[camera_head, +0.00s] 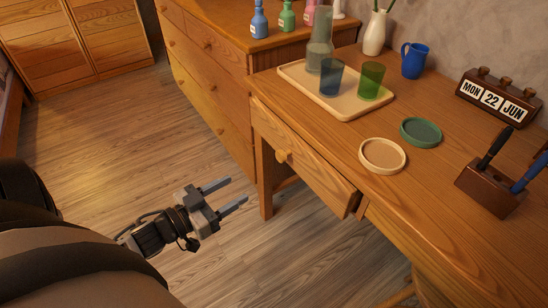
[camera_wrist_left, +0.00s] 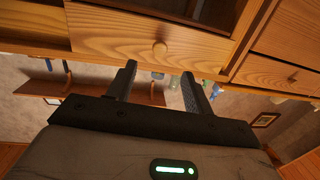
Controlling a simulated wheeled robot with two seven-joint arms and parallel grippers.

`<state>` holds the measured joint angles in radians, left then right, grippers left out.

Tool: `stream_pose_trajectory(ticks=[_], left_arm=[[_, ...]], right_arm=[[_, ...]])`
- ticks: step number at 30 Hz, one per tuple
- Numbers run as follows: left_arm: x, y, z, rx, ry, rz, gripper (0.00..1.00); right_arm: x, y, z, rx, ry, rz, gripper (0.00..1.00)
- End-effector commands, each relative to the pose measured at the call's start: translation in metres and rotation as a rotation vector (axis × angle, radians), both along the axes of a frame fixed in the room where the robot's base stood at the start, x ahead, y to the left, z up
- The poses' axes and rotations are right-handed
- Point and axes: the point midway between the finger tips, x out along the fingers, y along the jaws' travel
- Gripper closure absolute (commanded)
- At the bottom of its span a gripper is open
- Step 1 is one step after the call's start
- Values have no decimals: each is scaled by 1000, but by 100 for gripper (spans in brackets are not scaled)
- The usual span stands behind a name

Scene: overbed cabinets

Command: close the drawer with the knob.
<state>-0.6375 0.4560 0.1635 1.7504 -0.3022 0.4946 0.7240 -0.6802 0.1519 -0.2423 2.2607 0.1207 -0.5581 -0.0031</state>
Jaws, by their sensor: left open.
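The wooden drawer (camera_head: 310,175) is under the desk top and sticks out a little, its right end standing proud of the frame. Its round wooden knob (camera_head: 283,156) is on the drawer front. In the left wrist view, which looks upside down, a wooden drawer front (camera_wrist_left: 110,32) with a round knob (camera_wrist_left: 160,48) shows beyond the fingers. My left gripper (camera_head: 238,190) is open and empty, in front of the desk, left of and lower in the picture than the knob. Its two fingers also show in the left wrist view (camera_wrist_left: 159,72), apart from the knob. My right gripper is not in view.
On the desk are a tray (camera_head: 350,114) with a carafe and glasses, two round coasters (camera_head: 382,167), a blue mug (camera_head: 414,60), a calendar block and a pen holder (camera_head: 490,188). A chest of drawers (camera_head: 205,75) stands behind left. The floor at left is clear.

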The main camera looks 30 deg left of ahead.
Motion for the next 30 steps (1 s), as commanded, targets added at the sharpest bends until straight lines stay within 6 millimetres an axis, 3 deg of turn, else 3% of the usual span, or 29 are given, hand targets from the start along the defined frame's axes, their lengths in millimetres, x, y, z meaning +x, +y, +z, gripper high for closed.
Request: stream_pose_trajectory(ticks=[1,4,10,24,30], left_arm=[[-3,13,2,2,-16,-34,49],[-7,25,6,-8,-33,-88,49],[5,22,8,-18,-42,-116,49],[97,-16,8,-19,-44,-113,49],[126,-28,8,-19,-43,-113,49]], right_arm=[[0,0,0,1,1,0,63],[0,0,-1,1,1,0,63],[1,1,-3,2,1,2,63],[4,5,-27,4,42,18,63],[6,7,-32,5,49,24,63]])
